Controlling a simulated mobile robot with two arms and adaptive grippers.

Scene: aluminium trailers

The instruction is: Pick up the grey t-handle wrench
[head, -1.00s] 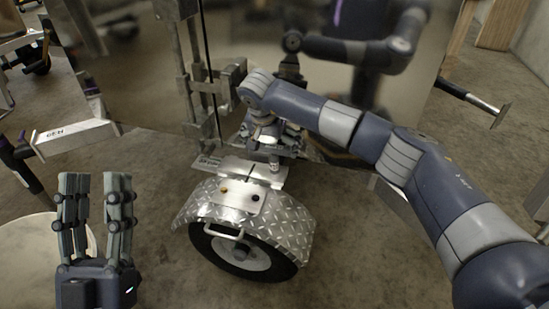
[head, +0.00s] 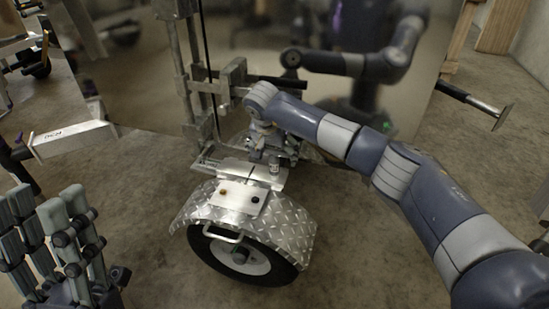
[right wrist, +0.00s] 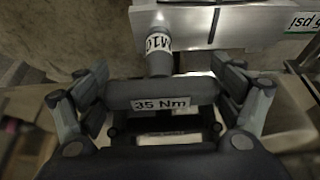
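The grey t-handle wrench (right wrist: 160,97) fills the middle of the right wrist view. Its crossbar carries a "35 Nm" label, and its short shaft, marked M10, meets the edge of a pale metal plate (right wrist: 235,25). My right gripper (right wrist: 163,85) has its fingers spread to either side of the crossbar, apparently without clamping it. In the head view my right gripper (head: 272,150) is over the plate behind the fender and hides most of the wrench; the shaft end (head: 274,169) shows below it. My left gripper (head: 50,225) is open and empty at lower left.
The diamond-plate fender (head: 285,222) covers a wheel (head: 243,262) just in front. A steel post with brackets (head: 196,80) stands left of my right gripper, and a large metal panel (head: 150,75) rises behind. Bare floor (head: 380,260) lies at right.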

